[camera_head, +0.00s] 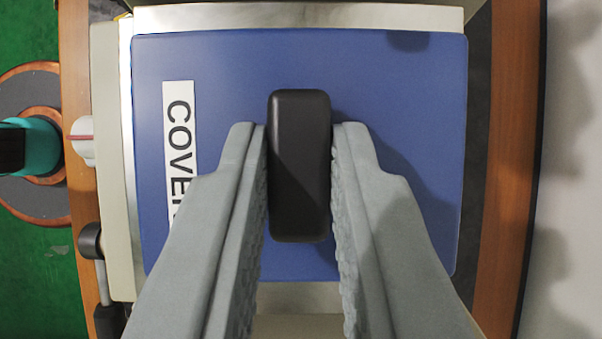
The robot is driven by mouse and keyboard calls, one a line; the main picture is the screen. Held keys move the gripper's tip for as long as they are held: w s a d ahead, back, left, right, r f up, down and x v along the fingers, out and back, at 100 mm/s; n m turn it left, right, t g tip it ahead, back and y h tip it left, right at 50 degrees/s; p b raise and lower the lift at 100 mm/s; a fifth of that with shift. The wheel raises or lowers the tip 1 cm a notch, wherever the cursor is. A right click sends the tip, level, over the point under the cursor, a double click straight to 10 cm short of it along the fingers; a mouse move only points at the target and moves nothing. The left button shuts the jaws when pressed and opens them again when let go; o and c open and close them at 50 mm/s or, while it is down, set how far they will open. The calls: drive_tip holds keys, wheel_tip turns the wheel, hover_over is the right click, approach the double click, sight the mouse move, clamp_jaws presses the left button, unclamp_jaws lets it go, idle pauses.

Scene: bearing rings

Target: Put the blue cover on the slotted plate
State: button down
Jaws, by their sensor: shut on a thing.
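The blue cover (400,90) fills the middle of the view, a flat blue panel with a white label reading "COVE..." on its left part; the label's end is hidden behind a finger. A black handle (300,165) stands at the cover's middle. My gripper (300,180) has its two grey fingers on either side of the handle and is shut on it. The slotted plate cannot be made out for certain; a pale metal surface (300,17) shows past the cover's top edge and also below it.
A beige housing (112,200) with a white knob (82,140) and a black-ended lever (90,241) is at the left. A wooden edge (508,150) runs down the right, beside a pale wall. A teal object (38,147) stands on a round base at far left, over green floor.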

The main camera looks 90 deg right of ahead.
drive_tip(key=c, duration=1.3)
unclamp_jaws()
drive_tip(key=shift+f, duration=0.1)
